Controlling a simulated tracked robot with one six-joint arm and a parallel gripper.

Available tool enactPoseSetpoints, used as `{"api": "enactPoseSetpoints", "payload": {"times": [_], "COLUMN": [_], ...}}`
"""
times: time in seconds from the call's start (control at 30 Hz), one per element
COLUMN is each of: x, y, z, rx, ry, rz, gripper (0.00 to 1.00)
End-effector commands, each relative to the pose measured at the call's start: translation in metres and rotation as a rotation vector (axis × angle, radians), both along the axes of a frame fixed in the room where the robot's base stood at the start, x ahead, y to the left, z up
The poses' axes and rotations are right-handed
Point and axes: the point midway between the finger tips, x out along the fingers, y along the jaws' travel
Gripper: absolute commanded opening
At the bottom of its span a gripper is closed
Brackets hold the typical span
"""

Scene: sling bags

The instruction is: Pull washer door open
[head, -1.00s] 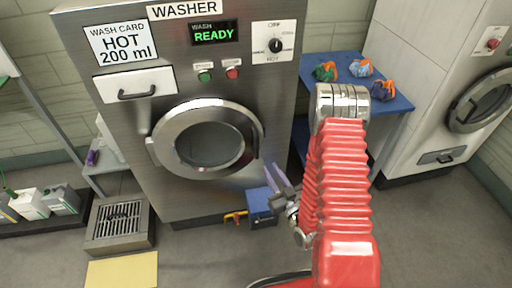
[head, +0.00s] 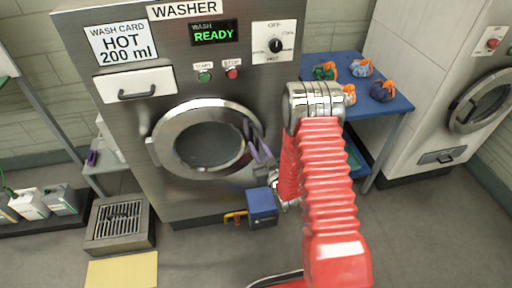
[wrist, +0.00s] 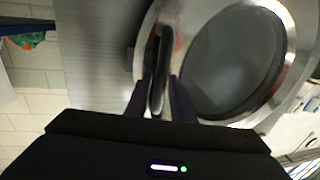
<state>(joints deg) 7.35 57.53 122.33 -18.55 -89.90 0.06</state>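The washer (head: 225,85) stands upright with its round door (head: 166,138) shut, a silver ring around dark glass. The door's upright handle (wrist: 157,62) shows in the wrist view at the ring's edge; in the head view my gripper covers it. My gripper (head: 254,138) is at the right rim of the door. In the wrist view its two dark fingers (wrist: 161,84) stand on either side of the handle's lower part. The fingers look apart, with the handle between them. I cannot tell whether either finger touches it.
A blue table (head: 397,103) with several small bags (head: 383,92) stands right of the washer. A floor drain box (head: 120,222) and a yellow mat (head: 122,270) lie at the left front.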

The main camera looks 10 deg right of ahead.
Motion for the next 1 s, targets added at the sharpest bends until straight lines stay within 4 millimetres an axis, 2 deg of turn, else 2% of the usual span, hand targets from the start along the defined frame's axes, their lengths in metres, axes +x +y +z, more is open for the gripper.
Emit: {"api": "enactPoseSetpoints", "payload": {"times": [0.33,0.63,1.0], "x": [0.0035,0.0033,0.0033], "y": [0.0011,0.001,0.001], "z": [-0.0003,-0.0002,-0.0001], "rx": [0.0,0.0,0.0], "ry": [0.001,0.001,0.001], "rz": [0.0,0.0,0.0], "gripper": [0.22,0.01,0.0]}}
